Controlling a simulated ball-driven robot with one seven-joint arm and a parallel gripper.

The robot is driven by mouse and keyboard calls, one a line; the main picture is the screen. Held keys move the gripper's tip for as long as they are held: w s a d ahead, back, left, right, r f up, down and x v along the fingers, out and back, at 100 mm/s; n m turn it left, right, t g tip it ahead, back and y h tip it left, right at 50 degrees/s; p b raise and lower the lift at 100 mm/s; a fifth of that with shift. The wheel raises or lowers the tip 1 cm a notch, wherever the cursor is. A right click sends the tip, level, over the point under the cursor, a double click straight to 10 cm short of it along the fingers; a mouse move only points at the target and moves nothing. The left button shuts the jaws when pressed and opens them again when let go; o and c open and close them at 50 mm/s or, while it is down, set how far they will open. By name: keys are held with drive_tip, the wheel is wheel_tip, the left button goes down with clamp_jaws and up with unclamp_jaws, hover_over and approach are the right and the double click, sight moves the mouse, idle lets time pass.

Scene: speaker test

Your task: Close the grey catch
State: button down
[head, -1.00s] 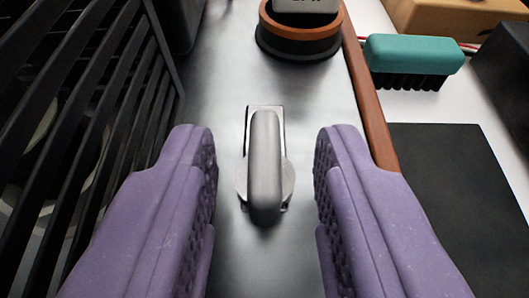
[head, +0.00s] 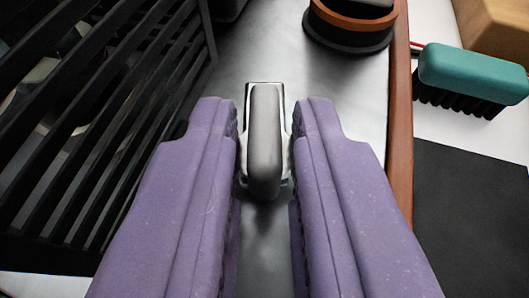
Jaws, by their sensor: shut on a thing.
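The grey catch (head: 264,140) stands near the middle of the head view, on a dark metallic panel (head: 300,60). Its rounded lever runs lengthwise away from me, with a squared bright plate behind its far end. My gripper (head: 265,150) has two purple padded fingers, one on each side of the catch. The fingers are closed on the catch's sides near its base. The finger pads hide the lower sides of the catch.
A black slatted grille (head: 110,110) rises close on the left. A round black and orange-brown piece (head: 350,30) stands at the back. A brown edge strip (head: 400,130) bounds the panel on the right. Beyond it lie a teal brush (head: 470,75) and a black mat (head: 470,210).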

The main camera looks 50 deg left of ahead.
drive_tip(key=n+g+p, duration=0.1)
drive_tip(key=n+g+y+p, duration=0.1)
drive_tip(key=p, duration=0.1)
drive_tip(key=n+g+y+p, duration=0.1)
drive_tip(key=g, duration=0.1)
drive_tip(key=shift+w+d+r+n+p, duration=0.25)
drive_tip(key=shift+w+n+p, duration=0.1)
drive_tip(key=shift+n, duration=0.05)
drive_tip(key=n+g+p, duration=0.2)
drive_tip(key=n+g+y+p, duration=0.1)
drive_tip(key=g, duration=0.1)
drive_tip(key=shift+w+f+n, duration=0.15)
drive_tip(key=shift+w+n, duration=0.15)
drive_tip(key=n+g, duration=0.3)
drive_tip(key=g, duration=0.1)
drive_tip(key=shift+w+f+n, duration=0.2)
drive_tip(key=shift+w+n, duration=0.05)
drive_tip(key=shift+n, duration=0.05)
drive_tip(key=shift+w+a+n+g+h+b, duration=0.15)
drive_tip(key=shift+n+g+h+b, duration=0.3)
drive_tip(key=shift+n+g, duration=0.5)
drive_tip(key=shift+w+n+g+h+b, duration=0.1)
drive_tip(key=shift+n+g+h+b, duration=0.15)
drive_tip(key=shift+n+g+h, duration=0.55)
drive_tip(key=shift+r+n+g, duration=0.1)
drive_tip(key=shift+n+g, duration=0.15)
drive_tip(key=shift+g, duration=0.3)
drive_tip(key=c, duration=1.2)
unclamp_jaws()
